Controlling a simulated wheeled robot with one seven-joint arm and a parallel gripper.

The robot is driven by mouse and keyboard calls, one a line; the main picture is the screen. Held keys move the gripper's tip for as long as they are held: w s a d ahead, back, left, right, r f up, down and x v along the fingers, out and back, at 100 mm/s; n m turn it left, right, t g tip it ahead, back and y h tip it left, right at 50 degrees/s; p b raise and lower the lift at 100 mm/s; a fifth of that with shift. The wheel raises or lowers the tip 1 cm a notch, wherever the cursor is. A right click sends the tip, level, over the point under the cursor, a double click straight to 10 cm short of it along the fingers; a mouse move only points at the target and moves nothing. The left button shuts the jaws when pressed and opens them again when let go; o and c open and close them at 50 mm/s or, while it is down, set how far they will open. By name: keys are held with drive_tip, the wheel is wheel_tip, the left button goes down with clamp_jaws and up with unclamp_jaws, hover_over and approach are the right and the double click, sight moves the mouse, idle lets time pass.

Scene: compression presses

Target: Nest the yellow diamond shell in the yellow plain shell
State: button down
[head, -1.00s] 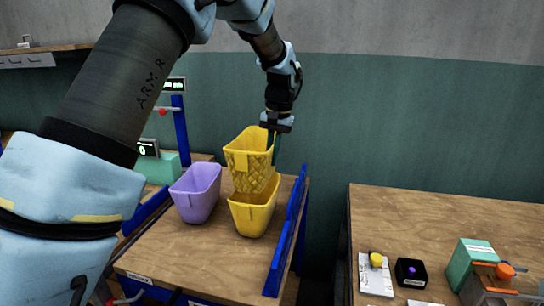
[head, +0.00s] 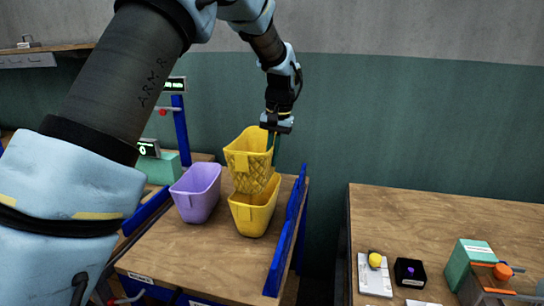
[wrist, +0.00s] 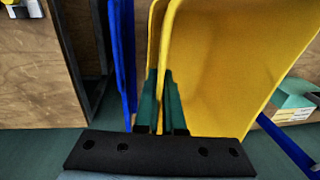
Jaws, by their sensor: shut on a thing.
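The yellow diamond shell (head: 247,158), with a raised diamond pattern, is held upright by my gripper (head: 272,146). In the wrist view my gripper (wrist: 162,105) has its green fingers closed on the wall of the diamond shell (wrist: 225,75). The yellow plain shell (head: 253,218) stands on the wooden table below. The diamond shell's lower end overlaps the plain shell's opening in the head view. I cannot tell how far inside it is or whether they touch. The plain shell's far inside is hidden behind the diamond shell.
A purple shell (head: 196,194) stands just left of the plain shell. A blue rail (head: 284,240) runs along the table's right edge. A second table (head: 450,220) at right holds a yellow-knobbed device, a black box and a green press. The table front (head: 200,262) is clear.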

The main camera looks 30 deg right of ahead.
sight(272, 173)
drive_tip(key=shift+f, duration=0.2)
drive_tip(key=shift+f+b, duration=0.75)
drive_tip(key=shift+f, duration=0.55)
drive_tip(key=shift+f, duration=0.15)
drive_tip(key=shift+f+b, duration=0.65)
drive_tip(key=shift+f, duration=0.45)
idle(0.4)
drive_tip(key=c, duration=0.9)
unclamp_jaws()
drive_tip(key=shift+c, duration=0.2)
drive_tip(key=shift+r+p, duration=0.15)
drive_tip(key=shift+p, duration=0.2)
